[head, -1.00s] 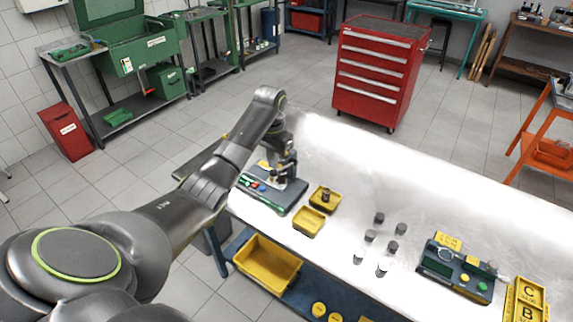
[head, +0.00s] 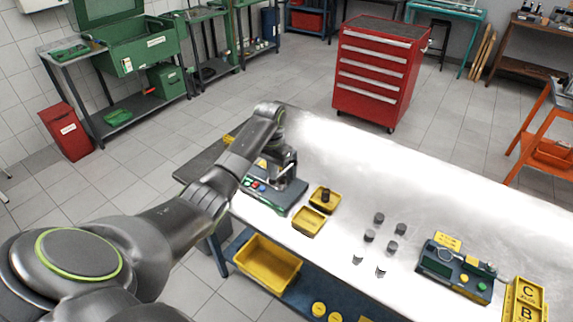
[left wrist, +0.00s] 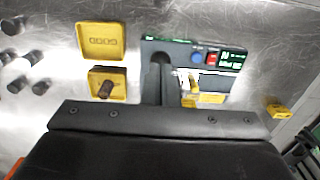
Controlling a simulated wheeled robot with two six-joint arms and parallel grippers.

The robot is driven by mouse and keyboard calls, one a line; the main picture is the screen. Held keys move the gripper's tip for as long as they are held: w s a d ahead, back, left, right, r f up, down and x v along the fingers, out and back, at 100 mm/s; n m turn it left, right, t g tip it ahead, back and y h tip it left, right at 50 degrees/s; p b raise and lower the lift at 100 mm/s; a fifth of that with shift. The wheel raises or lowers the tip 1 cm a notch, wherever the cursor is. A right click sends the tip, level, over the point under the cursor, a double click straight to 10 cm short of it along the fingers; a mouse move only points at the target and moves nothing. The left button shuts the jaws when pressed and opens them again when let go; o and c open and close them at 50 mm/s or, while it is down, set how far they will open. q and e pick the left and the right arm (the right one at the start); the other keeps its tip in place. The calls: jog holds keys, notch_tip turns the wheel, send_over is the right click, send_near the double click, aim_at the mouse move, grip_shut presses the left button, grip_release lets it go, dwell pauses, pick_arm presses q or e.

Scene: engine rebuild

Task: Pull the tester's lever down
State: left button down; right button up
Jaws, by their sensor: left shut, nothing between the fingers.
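The tester (head: 268,196) stands at the left end of the bench, with a dark base and coloured buttons. In the left wrist view, the tester (left wrist: 215,56) shows blue and red buttons and lit green displays. My left gripper (head: 282,166) is over the tester, its fingers partly lost against the tester's dark parts. In the left wrist view, my left gripper (left wrist: 158,84) appears shut and empty in front of the tester. The lever cannot be told apart from the dark parts around it. Whether the gripper touches it cannot be told. My right gripper is out of view.
Beside the tester are a yellow tray (head: 307,228) marked GOOD and another yellow tray (head: 333,203) holding a dark cylinder (head: 325,195). Several small cylinders stand further right on the bench (head: 430,190). A second device (head: 455,275) stands near the right end.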

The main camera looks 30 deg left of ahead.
pick_arm(q)
jog(key=shift+f, duration=0.2)
jog(key=shift+s+f, duration=0.15)
jog(key=shift+f, duration=1.2)
jog(key=shift+r, duration=1.5)
notch_tip(320, 180, up, 7)
jog(key=shift+w+r, duration=0.15)
jog(key=shift+w, duration=0.2)
